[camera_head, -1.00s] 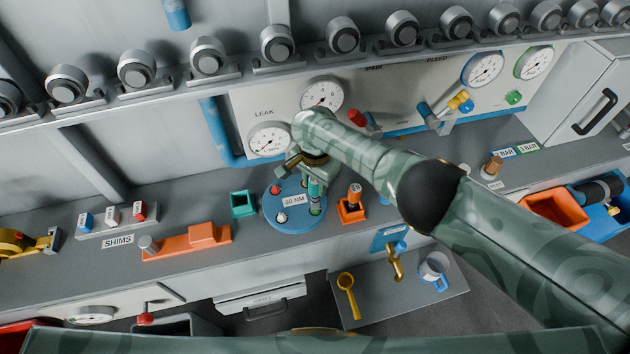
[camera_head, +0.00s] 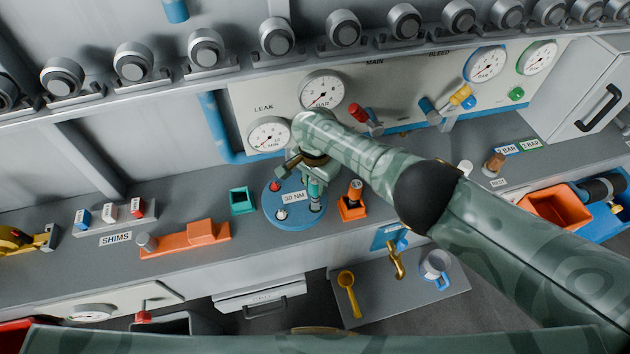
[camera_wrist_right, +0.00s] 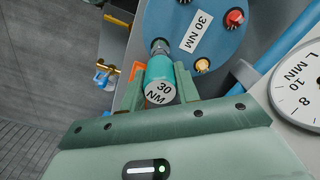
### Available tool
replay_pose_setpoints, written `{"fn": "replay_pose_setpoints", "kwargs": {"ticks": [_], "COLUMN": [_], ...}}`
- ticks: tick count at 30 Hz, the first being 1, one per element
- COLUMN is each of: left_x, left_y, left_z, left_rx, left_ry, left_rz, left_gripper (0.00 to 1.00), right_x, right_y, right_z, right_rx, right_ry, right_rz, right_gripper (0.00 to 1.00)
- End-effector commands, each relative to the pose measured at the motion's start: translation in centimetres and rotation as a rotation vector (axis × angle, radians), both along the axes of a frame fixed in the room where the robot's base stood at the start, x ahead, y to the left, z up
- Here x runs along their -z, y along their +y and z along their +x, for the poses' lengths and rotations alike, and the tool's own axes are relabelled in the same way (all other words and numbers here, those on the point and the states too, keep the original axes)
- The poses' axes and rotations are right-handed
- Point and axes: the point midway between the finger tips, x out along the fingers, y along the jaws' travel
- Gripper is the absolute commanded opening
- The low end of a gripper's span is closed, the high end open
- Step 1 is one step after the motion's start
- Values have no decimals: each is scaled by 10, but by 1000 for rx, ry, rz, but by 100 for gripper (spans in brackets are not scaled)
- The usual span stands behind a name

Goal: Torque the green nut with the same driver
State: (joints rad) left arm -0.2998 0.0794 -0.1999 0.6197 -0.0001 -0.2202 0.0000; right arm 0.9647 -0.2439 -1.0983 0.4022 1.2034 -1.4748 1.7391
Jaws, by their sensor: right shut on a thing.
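My right gripper (camera_head: 314,176) is shut on a teal driver (camera_head: 315,190) above the right part of the blue disc (camera_head: 298,222), which carries a 30 NM label. A red nut (camera_wrist_right: 234,17) and an orange-yellow nut (camera_wrist_right: 203,65) are bare on the disc. The green nut is not visible; the spot under the socket is hidden. My left gripper is not in view.
An orange holder (camera_head: 352,208) stands close right of the disc, and a teal open box (camera_head: 242,200) stands to its left. The LEAK gauge (camera_head: 269,136) is on the panel behind. An orange block (camera_head: 190,238) and the shims rack (camera_head: 110,216) are farther left.

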Motion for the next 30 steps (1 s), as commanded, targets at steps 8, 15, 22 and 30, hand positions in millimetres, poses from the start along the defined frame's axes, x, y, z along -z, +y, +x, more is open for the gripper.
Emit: {"fn": "replay_pose_setpoints", "kwargs": {"ticks": [8,15,22,30], "left_x": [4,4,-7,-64], "left_y": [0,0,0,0], "left_z": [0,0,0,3], "left_rx": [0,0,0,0], "left_ry": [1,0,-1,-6], "left_rz": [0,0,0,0], "left_gripper": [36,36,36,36], "right_x": [5,4,-8,-75], "right_y": [0,0,0,0], "right_z": [0,0,0,0], "right_rx": [0,0,-1,-1], "right_ry": [0,0,1,0], "right_rz": [0,0,1,2], "right_gripper": [40,57,57,57]}}
